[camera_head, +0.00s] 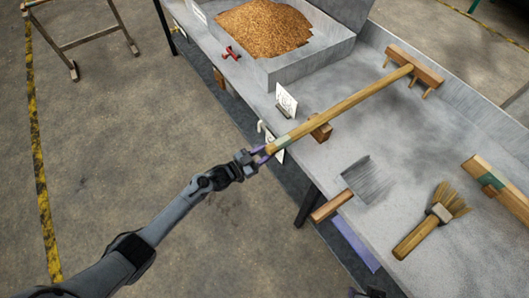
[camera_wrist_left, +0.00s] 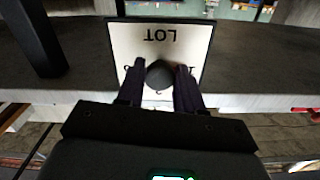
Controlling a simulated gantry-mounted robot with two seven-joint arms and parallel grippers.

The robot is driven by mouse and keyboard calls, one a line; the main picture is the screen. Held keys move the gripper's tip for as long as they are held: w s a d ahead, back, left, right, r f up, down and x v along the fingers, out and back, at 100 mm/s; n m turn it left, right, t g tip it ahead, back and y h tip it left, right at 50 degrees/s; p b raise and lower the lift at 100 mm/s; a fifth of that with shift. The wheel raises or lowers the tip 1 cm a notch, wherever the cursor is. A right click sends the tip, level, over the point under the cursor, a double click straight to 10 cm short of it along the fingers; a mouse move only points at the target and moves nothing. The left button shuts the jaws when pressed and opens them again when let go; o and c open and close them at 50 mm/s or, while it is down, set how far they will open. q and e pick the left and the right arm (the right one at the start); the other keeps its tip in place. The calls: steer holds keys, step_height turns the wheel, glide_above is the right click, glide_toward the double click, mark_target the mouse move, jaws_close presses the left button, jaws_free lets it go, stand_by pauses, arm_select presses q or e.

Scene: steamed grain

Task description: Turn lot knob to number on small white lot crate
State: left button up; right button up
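A white LOT plate (camera_wrist_left: 190,45) with a dark round knob (camera_wrist_left: 160,74) in its middle shows upside down in the left wrist view. My left gripper (camera_wrist_left: 160,82) has a finger on each side of the knob with no clear gap, so it looks shut on it. The fingers hide part of the markings, and the knob's setting cannot be read. In the head view my left gripper (camera_head: 264,154) is at the table's front edge, by a white plate (camera_head: 272,142) it partly covers. I cannot pick out a small white lot crate for certain.
A grey tray of grain (camera_head: 312,58) stands at the back of the grey table (camera_head: 350,128). A small white card (camera_head: 286,101) stands near the front edge. A wooden rake (camera_head: 350,102), a scraper (camera_head: 345,192) and a hand brush (camera_head: 432,220) lie to the right.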

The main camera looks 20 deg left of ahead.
arm_select(q)
steer(key=o, duration=0.4)
steer(key=p+v, duration=0.3)
steer(key=v, duration=0.7)
steer(key=shift+s+a, duration=0.25)
steer(key=shift+s, duration=0.1)
